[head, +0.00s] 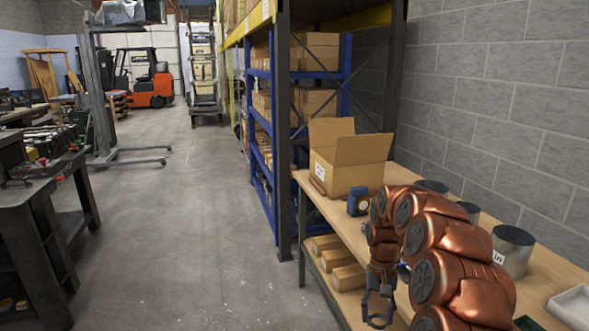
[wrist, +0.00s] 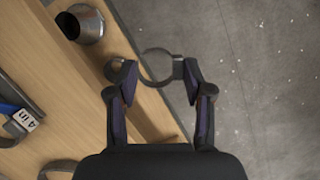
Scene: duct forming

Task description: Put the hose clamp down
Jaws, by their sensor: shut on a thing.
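The hose clamp (wrist: 157,50) is a thin dark ring with a small housing on its right side. In the wrist view my gripper (wrist: 157,80) is shut on it, with one finger at each side and the ring reaching beyond the fingertips. In the head view my gripper (head: 381,290) hangs downward beside the front edge of the wooden bench (head: 318,196), and the clamp (head: 378,318) shows as a ring at its lower end. The clamp is out past the bench edge, with concrete floor below part of it. Its exact height is hard to tell.
An open cardboard box (head: 352,176) and a small blue device (head: 358,201) stand on the bench. Several metal duct pieces, one a grey cylinder (head: 512,250), stand along the wall side. A white tray (head: 572,306) lies at the near right.

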